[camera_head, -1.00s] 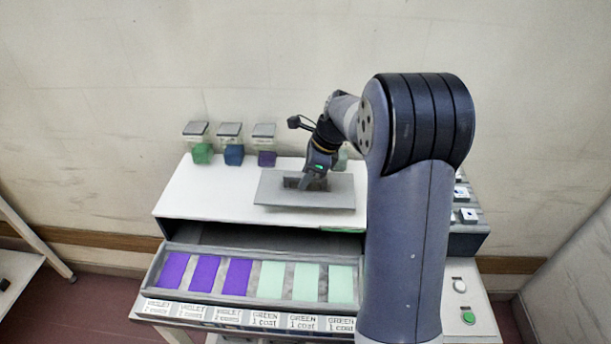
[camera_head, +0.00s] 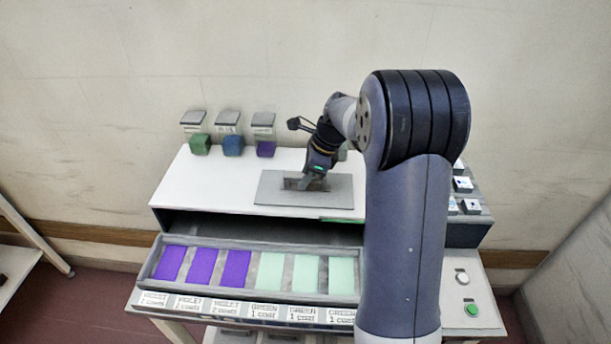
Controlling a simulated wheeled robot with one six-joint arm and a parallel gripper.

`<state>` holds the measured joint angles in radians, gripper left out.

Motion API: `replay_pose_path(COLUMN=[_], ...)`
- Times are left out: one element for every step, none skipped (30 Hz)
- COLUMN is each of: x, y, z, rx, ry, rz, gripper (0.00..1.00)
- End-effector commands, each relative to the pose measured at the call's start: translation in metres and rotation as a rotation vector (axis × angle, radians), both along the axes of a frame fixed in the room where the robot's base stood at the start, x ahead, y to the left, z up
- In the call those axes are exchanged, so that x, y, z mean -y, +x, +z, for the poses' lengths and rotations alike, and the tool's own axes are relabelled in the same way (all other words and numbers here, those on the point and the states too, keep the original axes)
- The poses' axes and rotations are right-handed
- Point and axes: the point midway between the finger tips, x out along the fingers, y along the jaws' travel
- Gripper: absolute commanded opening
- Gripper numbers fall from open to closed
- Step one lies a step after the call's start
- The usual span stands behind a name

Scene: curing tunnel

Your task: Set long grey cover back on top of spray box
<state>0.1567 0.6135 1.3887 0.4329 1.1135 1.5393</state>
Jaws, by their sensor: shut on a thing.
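The long grey cover (camera_head: 333,198) is a flat grey plate on or just over the white top of the spray box (camera_head: 205,183); I cannot tell whether it fully rests there. My gripper (camera_head: 311,184) points down at the middle of the cover and is shut on it. The fingertips and the part they hold are small and partly hidden. My own arm hides the right part of the box top.
A pulled-out tray (camera_head: 150,268) in front holds violet and pale green panels above a row of labels. Several colored pots (camera_head: 232,145) stand along the back edge. A control box with buttons (camera_head: 466,225) is at the right. The left part of the box top is clear.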

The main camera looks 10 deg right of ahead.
Motion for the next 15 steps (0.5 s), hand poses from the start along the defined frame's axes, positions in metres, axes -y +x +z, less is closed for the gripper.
replay_pose_path(x=[-0.0001,-0.0001,-0.0001,-0.0001,-0.0001,0.0,0.0,-0.0001,0.0,0.0,0.0,0.0,0.0,0.0,0.0], y=[0.0001,0.0001,0.0001,0.0,0.0,0.0001,0.0001,0.0001,0.0001,0.0001,0.0001,0.0001,0.0001,0.0001,0.0001], z=[-0.0006,-0.001,-0.0017,-0.0022,-0.0027,-0.0033,-0.0038,-0.0042,-0.0048,-0.0048,-0.0046,-0.0046,-0.0046,-0.0046,-0.0046], rx=[0.0,0.0,0.0,0.0,0.0,0.0,0.0,0.0,0.0,0.0,0.001,0.001,0.0,0.0,0.0], ry=[0.0,0.0,0.0,0.0,0.0,0.0,0.0,0.0,0.0,0.0,0.0,0.0,0.0,0.0,0.0], rz=[0.0,0.0,0.0,0.0,0.0,0.0,0.0,0.0,0.0,0.0,0.0,0.0,0.0,0.0,0.0], gripper=[0.0,0.0,0.0,0.0,0.0,0.0,0.0,0.0,0.0,0.2,0.23,0.26,0.29,0.31,0.34])
